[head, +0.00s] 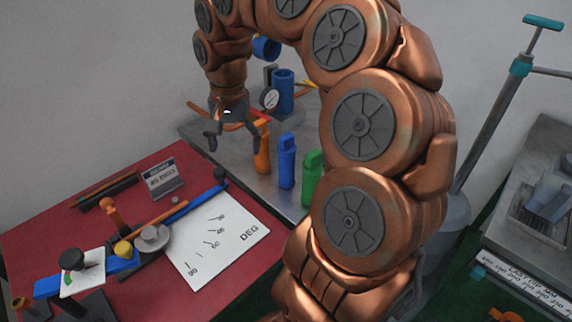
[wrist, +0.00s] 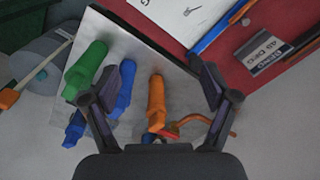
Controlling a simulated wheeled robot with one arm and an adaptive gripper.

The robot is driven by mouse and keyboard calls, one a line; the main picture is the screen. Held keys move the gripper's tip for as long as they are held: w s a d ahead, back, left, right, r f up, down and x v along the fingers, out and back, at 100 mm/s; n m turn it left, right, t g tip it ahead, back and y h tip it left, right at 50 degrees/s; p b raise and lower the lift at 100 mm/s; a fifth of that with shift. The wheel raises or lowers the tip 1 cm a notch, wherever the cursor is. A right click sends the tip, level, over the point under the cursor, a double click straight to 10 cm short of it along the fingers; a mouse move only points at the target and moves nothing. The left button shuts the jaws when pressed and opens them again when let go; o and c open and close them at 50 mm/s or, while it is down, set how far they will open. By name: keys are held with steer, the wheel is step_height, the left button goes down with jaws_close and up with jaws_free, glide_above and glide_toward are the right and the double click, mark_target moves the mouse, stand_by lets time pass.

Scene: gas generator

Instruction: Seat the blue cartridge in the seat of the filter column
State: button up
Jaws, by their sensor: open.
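The blue cartridge (head: 286,160) stands upright on the grey metal plate in the head view, between an orange cartridge (head: 262,150) and a green cartridge (head: 311,178). In the wrist view the blue cartridge (wrist: 124,88) lies just inside the left finger, and the orange one (wrist: 157,103) is nearer the middle between the fingers. My gripper (head: 234,145) is open and empty, above and left of the blue cartridge in the head view; its spread fingers also show in the wrist view (wrist: 153,70). A blue cylinder (head: 283,92), perhaps the filter column, stands behind; I cannot make out its seat.
A red board (head: 130,200) with a white DEG sheet (head: 215,240), a sign (head: 162,178) and levers lies left. Bare plate shows around the cartridges.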

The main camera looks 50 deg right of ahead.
steer(key=w+d+m, duration=0.3)
steer(key=d+m, duration=0.1)
steer(key=d, duration=0.4)
steer(key=m, duration=0.5)
glide_above(287, 135)
steer(key=a, duration=0.1)
steer(key=f, duration=0.2)
steer(key=shift+w+f, duration=0.3)
steer(key=shift+f, duration=0.05)
steer(key=shift+s+d+f, duration=0.15)
steer(key=shift+d+f, duration=0.05)
steer(key=shift+f, duration=1.1)
steer(key=shift+s+d+f+p, duration=0.15)
steer(key=shift+f+p, duration=0.5)
steer(key=shift+f, duration=0.65)
steer(key=shift+s+d+f+p, duration=0.1)
steer(key=shift+f+p, duration=0.5)
steer(key=shift+f, duration=0.7)
jaws_close()
steer(key=shift+w, duration=0.1)
